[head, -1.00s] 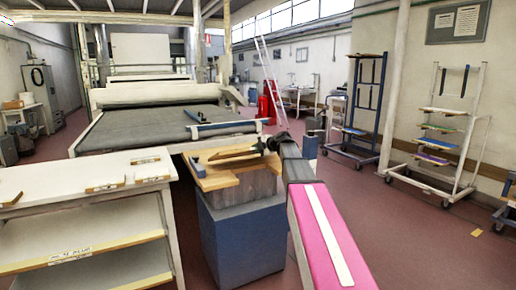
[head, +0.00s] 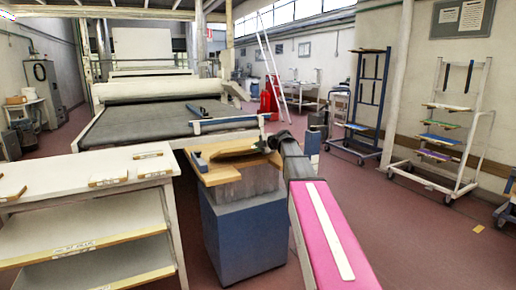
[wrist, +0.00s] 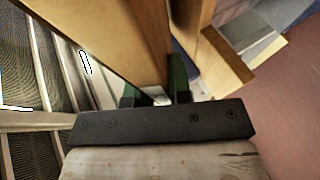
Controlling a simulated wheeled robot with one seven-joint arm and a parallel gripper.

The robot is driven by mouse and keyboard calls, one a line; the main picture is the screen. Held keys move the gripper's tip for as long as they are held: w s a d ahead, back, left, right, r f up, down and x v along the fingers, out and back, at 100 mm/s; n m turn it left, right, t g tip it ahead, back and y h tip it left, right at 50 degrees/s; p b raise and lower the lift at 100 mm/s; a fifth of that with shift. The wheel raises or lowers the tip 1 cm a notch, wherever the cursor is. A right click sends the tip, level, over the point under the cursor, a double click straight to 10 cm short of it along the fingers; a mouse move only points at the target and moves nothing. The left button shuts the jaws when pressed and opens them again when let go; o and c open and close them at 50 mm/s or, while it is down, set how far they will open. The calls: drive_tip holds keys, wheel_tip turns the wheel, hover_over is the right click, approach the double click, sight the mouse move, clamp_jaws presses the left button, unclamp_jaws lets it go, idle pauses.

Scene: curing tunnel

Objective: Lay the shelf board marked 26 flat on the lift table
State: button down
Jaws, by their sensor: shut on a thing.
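My gripper (head: 262,145) is shut on a brown wooden board (head: 236,151), which it holds by one end above the lift table. The wrist view shows the board (wrist: 125,38) on edge between the dark green fingers (wrist: 158,90). No number is readable on it. The lift table has a blue base (head: 245,235), a grey pleated middle and a light wooden top (head: 218,177). The board looks tilted over the top; whether its lower edge touches cannot be told. A small blue piece (head: 200,161) stands at the top's left edge.
A white shelf unit (head: 120,205) with several labelled boards stands close on the left. A wide conveyor bed (head: 150,125) with a blue bar lies behind. Wheeled racks (head: 440,150) stand by the right wall.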

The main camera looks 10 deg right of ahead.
drive_tip(key=shift+f, duration=0.25)
drive_tip(key=c, duration=1)
unclamp_jaws()
drive_tip(key=shift+o, duration=0.2)
drive_tip(key=v, duration=1)
drive_tip(key=shift+s+d, duration=0.3)
drive_tip(key=s+a+f+m+g+h, duration=0.25)
drive_tip(key=s+f+m, duration=0.4)
drive_tip(key=f, duration=0.45)
drive_tip(key=s+a+f+m+g+h, duration=0.1)
drive_tip(key=s+a+f+m+g, duration=0.15)
drive_tip(key=s+f+m, duration=0.6)
drive_tip(key=s+f+m+g+h, duration=0.4)
drive_tip(key=s+f+m, duration=0.5)
drive_tip(key=s+f, duration=0.9)
drive_tip(key=shift+a+f+g+h, duration=0.15)
drive_tip(key=shift+a+g+h, duration=0.2)
drive_tip(key=shift+h, duration=0.4)
